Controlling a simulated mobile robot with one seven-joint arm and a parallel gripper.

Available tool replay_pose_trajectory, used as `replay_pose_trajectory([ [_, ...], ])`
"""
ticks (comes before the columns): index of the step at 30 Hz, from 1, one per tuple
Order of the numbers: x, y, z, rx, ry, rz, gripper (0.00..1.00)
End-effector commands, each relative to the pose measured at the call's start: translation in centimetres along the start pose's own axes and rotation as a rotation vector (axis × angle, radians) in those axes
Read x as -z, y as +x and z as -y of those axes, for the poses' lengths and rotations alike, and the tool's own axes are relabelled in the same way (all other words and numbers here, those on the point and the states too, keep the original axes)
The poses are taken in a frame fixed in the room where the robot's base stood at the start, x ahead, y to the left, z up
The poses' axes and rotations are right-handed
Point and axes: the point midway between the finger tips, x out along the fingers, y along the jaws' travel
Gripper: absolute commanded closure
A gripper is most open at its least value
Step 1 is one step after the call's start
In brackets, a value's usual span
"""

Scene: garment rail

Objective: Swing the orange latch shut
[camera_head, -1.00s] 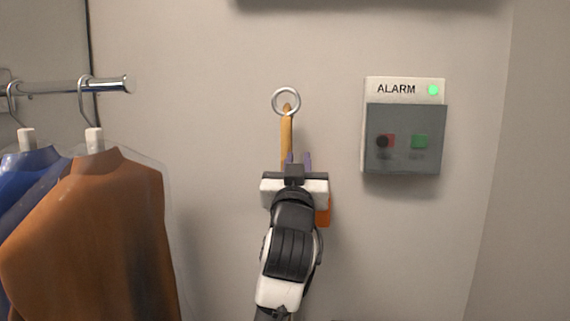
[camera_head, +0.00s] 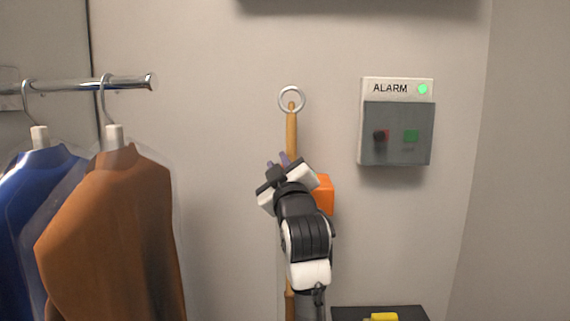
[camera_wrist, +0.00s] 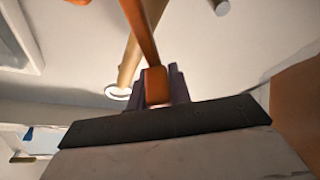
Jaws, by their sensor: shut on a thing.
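The orange latch shows in the head view as an orange block (camera_head: 324,194) just right of my wrist, with the rest hidden behind my arm. In the wrist view its orange bar (camera_wrist: 142,32) runs down from the top edge to an end between my purple fingers. My gripper (camera_head: 279,161) is tilted in front of the wooden pole (camera_head: 291,130). In the wrist view my gripper (camera_wrist: 160,84) is shut on the latch's end. The bar passes close to the pole (camera_wrist: 133,60); I cannot tell whether they touch.
A metal ring (camera_head: 291,98) sits at the pole's top. A rail (camera_head: 90,85) with a brown garment (camera_head: 110,230) and a blue garment (camera_head: 35,200) stands left. An alarm box (camera_head: 396,130) is on the wall right. A dark surface (camera_head: 350,313) bears something yellow (camera_head: 382,317).

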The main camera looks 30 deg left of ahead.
Motion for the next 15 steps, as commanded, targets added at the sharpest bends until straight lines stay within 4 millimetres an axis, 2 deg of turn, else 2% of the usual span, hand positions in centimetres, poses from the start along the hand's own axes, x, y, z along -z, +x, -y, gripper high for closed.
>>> replay_pose_trajectory([
  [15,-1.0,-0.5,4.2,0.188,-0.453,-0.001,1.00],
])
